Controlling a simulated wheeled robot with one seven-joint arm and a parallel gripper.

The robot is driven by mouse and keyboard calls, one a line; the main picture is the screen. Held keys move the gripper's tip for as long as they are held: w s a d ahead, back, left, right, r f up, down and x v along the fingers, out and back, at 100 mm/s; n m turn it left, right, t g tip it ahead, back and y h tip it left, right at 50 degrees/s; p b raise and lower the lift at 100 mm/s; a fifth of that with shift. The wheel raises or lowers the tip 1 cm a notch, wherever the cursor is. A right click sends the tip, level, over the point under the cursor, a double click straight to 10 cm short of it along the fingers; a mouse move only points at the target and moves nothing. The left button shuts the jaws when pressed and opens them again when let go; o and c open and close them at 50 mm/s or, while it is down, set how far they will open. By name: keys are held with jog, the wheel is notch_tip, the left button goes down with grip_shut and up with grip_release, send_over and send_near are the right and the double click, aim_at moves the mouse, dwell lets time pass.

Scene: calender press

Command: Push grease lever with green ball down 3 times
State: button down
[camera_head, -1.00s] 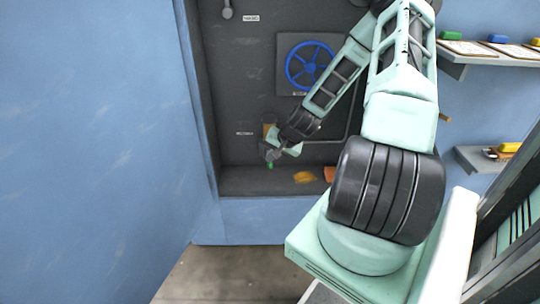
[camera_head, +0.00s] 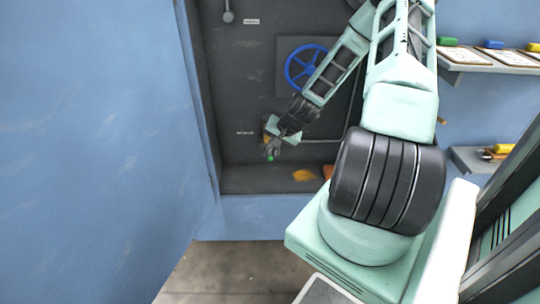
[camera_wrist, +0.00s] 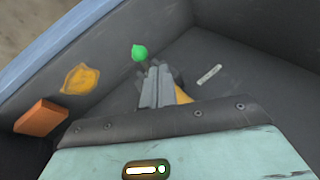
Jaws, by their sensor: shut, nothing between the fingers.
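The green ball (camera_wrist: 139,52) of the grease lever shows just beyond my fingertips in the wrist view. It also shows as a small green spot in the head view (camera_head: 269,158), at the lower part of the dark recess. My gripper (camera_wrist: 158,72) is shut and empty, its fingers side by side, pointing towards the ball. The tips are close to the ball; I cannot tell whether they touch it. In the head view my gripper (camera_head: 274,148) is small, at the ball. The lever's rod is mostly hidden by my gripper. A yellow-orange part shows behind my fingers.
A blue handwheel (camera_head: 308,65) is on the recess's back wall. A yellow patch (camera_wrist: 80,79) and an orange block (camera_wrist: 41,117) are on the recess floor. Shelves with clipboards (camera_head: 480,53) and tools are at the right. A blue wall (camera_head: 95,150) bounds the left.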

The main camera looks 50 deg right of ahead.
jog(key=r+p, duration=0.1)
jog(key=d+r+p, duration=0.1)
jog(key=r, duration=0.1)
jog(key=w+r+p, duration=0.1)
jog(key=p, duration=0.1)
jog(key=shift+d+r, duration=0.15)
jog(key=shift+r, duration=0.2)
jog(key=shift+w, duration=0.1)
dwell(2.3)
jog(key=shift+w+d+r+p, duration=0.15)
jog(key=shift+r+p, duration=0.35)
jog(key=shift+r, duration=0.05)
jog(key=shift+w+d+r+p, duration=0.1)
jog(key=shift+d+r+p, duration=0.1)
jog(key=shift+r+p, duration=0.35)
jog(key=shift+w+d+r+p, duration=0.15)
jog(key=shift+r+p, duration=0.35)
jog(key=shift+r, duration=0.05)
jog(key=shift+r, duration=0.1)
jog(key=shift+s+a+f+b, duration=0.4)
jog(key=shift+f+b, duration=1)
jog(key=shift+b, duration=0.35)
jog(key=shift+s+a+f+b, duration=0.25)
jog(key=shift+a+f+b, duration=0.1)
jog(key=shift+f+b, duration=1.25)
jog(key=shift+s+a+f+b, duration=0.4)
jog(key=shift+f+b, duration=0.75)
jog(key=shift+b, duration=0.8)
